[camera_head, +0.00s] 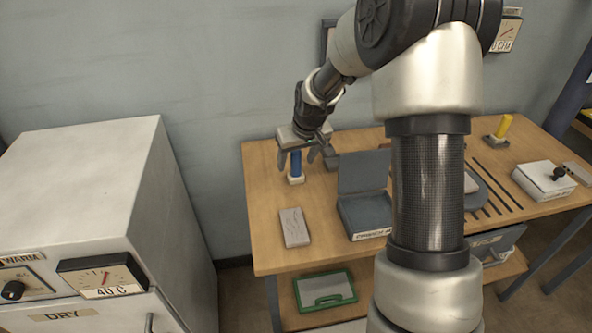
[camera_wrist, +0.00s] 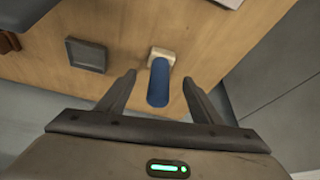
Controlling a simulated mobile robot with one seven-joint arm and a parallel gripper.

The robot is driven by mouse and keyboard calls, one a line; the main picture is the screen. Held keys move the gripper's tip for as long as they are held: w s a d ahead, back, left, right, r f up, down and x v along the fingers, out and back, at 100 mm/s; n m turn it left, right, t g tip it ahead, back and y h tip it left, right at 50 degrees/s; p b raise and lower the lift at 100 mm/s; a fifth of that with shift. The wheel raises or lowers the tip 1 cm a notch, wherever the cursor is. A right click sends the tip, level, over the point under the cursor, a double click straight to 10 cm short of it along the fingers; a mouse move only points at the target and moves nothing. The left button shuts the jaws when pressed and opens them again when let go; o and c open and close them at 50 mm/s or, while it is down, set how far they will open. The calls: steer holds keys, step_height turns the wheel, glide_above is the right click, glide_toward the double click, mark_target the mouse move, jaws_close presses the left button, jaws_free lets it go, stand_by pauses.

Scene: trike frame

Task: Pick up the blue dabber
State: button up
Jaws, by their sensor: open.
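The blue dabber (camera_head: 295,164) has a blue upright body on a pale square base. It stands on the wooden table near the wall at the left end. In the wrist view the dabber (camera_wrist: 158,85) appears between the two fingers, pointing toward the palm. My gripper (camera_head: 299,158) is above and around the dabber in the head view, with a finger on each side. In the wrist view my gripper (camera_wrist: 160,84) is open, with visible gaps between both fingers and the dabber.
A grey square dish (camera_wrist: 87,56) is close to the dabber. A pale flat block (camera_head: 294,227) and an open blue-grey box (camera_head: 365,211) lie nearer the table's front. A yellow dabber (camera_head: 502,126) stands far right. A white cabinet (camera_head: 90,190) stands left of the table (camera_head: 262,205).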

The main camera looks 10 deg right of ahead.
mark_target(296, 169)
steer(key=x, duration=0.4)
steer(key=shift+s+d+f+b, duration=0.15)
steer(key=shift+s+f+b, duration=0.2)
steer(key=shift+r, duration=0.1)
steer(key=c, duration=1.2)
